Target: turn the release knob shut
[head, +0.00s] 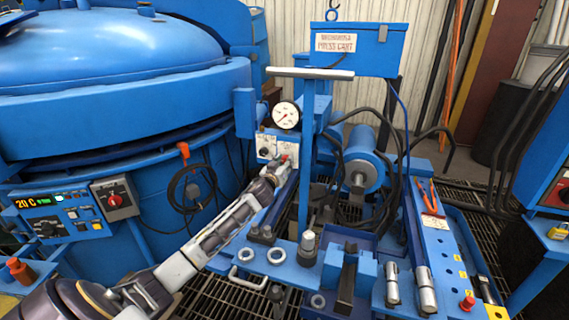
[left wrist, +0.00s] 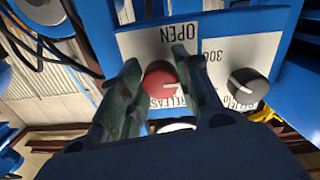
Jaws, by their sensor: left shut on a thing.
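The red release knob (left wrist: 158,80) sits on a white-labelled panel face (left wrist: 140,42) with the words OPEN and RELEASE, seen upside down in the left wrist view. Its white pointer line points to the right in that view. My left gripper (left wrist: 158,68) has one finger on each side of the knob and is shut on it. In the head view my left gripper (head: 275,172) reaches the panel just below the pressure gauge (head: 286,115), and the knob is small and partly hidden there. My right gripper is not in view.
A dark grey knob (left wrist: 248,86) sits beside the release knob, close to my finger. A blue upright post (head: 307,150) stands just right of the gripper in the head view. The blue furnace (head: 110,110) fills the left. Hoses (head: 392,150) hang to the right.

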